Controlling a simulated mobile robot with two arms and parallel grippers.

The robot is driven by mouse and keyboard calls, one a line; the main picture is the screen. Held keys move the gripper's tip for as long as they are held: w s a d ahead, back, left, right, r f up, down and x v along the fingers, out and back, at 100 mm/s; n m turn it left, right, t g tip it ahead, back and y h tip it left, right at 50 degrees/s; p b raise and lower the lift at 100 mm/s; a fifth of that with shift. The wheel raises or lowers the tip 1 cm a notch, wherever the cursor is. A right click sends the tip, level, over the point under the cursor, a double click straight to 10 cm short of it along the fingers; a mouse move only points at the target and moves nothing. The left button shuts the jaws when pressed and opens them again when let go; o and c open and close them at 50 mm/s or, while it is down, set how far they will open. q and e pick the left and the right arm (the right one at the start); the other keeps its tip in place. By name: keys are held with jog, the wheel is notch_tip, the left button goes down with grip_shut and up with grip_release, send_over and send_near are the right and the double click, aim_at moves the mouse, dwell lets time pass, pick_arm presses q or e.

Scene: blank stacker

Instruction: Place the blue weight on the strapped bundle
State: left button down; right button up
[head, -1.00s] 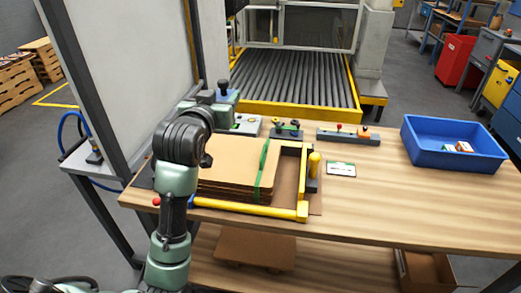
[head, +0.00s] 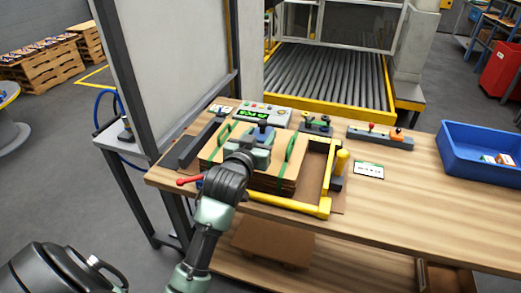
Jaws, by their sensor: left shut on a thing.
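The strapped bundle is a stack of flat brown cardboard sheets (head: 275,183) with green straps, lying within a yellow corner frame (head: 322,205) on the wooden table. My left gripper (head: 260,146) is over the middle of the bundle, shut on the blue weight (head: 262,132). Only a small blue, knob-like upper part of the weight shows; the gripper and wrist hide the rest. I cannot tell whether the weight touches the top sheet. My right gripper is not in view.
A control box (head: 270,112) and small fixtures with knobs (head: 316,124) stand behind the bundle. A dark rail (head: 200,145) lies to its left. A label card (head: 369,170) and a blue bin (head: 487,150) are to the right. The table's front right is clear.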

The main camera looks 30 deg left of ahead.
pick_arm(q)
jog(key=shift+f, duration=2.05)
jog(key=shift+f, duration=0.15)
jog(key=c, duration=0.7)
grip_release()
jog(key=shift+f, duration=0.2)
jog(key=shift+d, duration=0.1)
jog(key=shift+r, duration=0.1)
jog(key=shift+s, duration=0.15)
jog(key=b+v, duration=0.1)
jog(key=v, duration=1.1)
